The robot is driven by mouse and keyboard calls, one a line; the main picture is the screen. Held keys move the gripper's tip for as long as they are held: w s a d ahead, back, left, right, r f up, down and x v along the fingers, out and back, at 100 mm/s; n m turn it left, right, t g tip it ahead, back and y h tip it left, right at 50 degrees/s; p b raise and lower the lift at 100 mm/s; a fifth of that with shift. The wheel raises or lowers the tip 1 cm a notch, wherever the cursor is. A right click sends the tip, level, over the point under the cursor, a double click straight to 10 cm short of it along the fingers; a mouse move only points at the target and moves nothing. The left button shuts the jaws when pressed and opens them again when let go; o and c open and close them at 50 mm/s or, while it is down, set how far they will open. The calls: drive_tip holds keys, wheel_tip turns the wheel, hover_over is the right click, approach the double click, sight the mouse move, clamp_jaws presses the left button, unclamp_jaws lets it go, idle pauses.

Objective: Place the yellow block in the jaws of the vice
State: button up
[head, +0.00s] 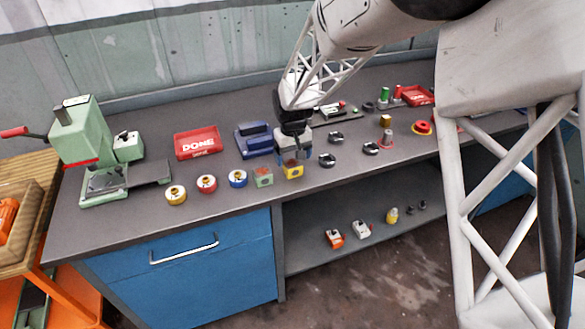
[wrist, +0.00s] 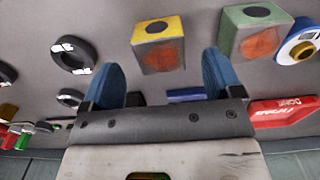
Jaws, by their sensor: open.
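The yellow block (head: 293,171) stands on the bench near its front edge, right of the green block (head: 263,178). In the wrist view the yellow block (wrist: 158,28) has a dark disc on one face and an orange round patch on another. My gripper (head: 293,152) is just behind and above the yellow block in the head view. Its blue fingers are open and empty, and in the wrist view (wrist: 160,66) the block appears between and beyond the tips. The blue vice (head: 255,139) is left of my gripper. My gripper hides most of it in the wrist view.
Yellow, red and blue round pieces (head: 206,183) lie left of the green block. A red DONE tray (head: 197,143) and green press (head: 85,140) stand farther left. Black rings (head: 327,160) lie right of my gripper. A lower shelf (head: 350,210) holds small items.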

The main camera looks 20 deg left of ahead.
sight(292, 162)
drive_tip(key=shift+f, duration=2.15)
drive_tip(key=shift+a, duration=0.1)
drive_tip(key=c, duration=1.4)
drive_tip(key=shift+r, duration=0.2)
drive_tip(key=shift+w+r, duration=0.1)
drive_tip(key=shift+r, duration=0.4)
drive_tip(key=shift+s+d+r, duration=0.1)
drive_tip(key=shift+s+r, duration=0.05)
drive_tip(key=shift+r, duration=0.45)
drive_tip(key=shift+s+d+r, duration=0.1)
drive_tip(key=shift+s+r, duration=0.05)
drive_tip(key=shift+r, duration=0.4)
drive_tip(key=s+d, duration=0.3)
drive_tip(key=s, duration=0.1)
drive_tip(key=s+d+r, duration=0.1)
drive_tip(key=s+d, duration=0.2)
drive_tip(key=s, duration=0.1)
drive_tip(key=s+d, duration=0.3)
drive_tip(key=s, duration=0.1)
drive_tip(key=shift+s+d+r, duration=0.1)
drive_tip(key=shift+d+r, duration=0.05)
drive_tip(key=shift+d, duration=0.05)
